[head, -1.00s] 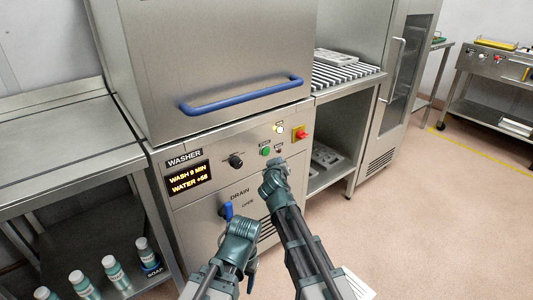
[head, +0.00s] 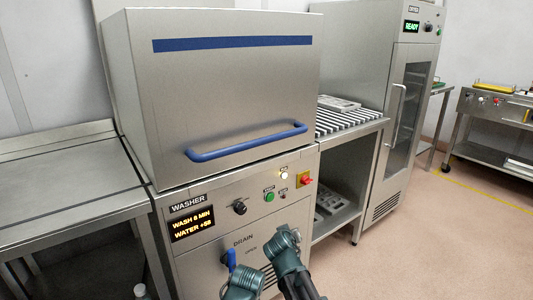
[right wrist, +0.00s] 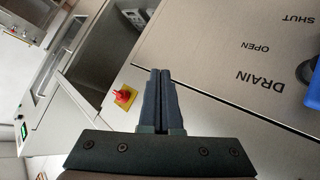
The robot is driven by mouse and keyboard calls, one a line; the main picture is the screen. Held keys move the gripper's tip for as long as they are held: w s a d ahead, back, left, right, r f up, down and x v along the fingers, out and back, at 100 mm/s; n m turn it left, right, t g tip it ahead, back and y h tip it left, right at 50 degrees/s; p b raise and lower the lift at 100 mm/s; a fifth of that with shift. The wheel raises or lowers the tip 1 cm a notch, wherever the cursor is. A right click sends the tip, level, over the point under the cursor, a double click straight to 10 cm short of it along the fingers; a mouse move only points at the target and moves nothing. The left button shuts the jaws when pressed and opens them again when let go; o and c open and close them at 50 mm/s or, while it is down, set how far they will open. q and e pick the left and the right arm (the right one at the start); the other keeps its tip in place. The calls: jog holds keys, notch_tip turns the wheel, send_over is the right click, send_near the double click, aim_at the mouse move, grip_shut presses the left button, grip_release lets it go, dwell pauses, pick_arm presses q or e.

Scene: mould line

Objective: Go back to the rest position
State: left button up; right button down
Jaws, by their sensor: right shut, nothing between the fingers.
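My right arm (head: 285,250) reaches up from the bottom of the head view, in front of the washer's lower panel. Its fingers are hidden there. In the right wrist view my right gripper (right wrist: 162,75) is shut and empty, with bare fingers side by side. My left arm (head: 243,283) shows only as a link at the bottom edge of the head view; its gripper is out of sight. The washer (head: 225,110) has its hood down, and its display (head: 192,223) is lit.
The blue drain handle (head: 230,261) is close to my arms; it also shows in the right wrist view (right wrist: 313,82). A red stop button (head: 306,180) sits on the panel. A steel table (head: 70,185) stands left, a roller shelf (head: 350,120) right. The floor (head: 440,230) at right is clear.

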jog(key=s+a+f+g+y, duration=0.1)
jog(key=s+f+g, duration=0.25)
jog(key=s, duration=0.65)
jog(key=s+a+f+n+g, duration=0.1)
jog(key=s+f+g, duration=0.25)
jog(key=s, duration=0.65)
jog(key=s+a+f+g+y, duration=0.1)
jog(key=s+f+g, duration=0.3)
jog(key=s, duration=0.6)
notch_tip(320, 180, up, 29)
jog(key=w+p, duration=0.1)
jog(key=p, duration=2.7)
jog(key=shift+w, duration=0.15)
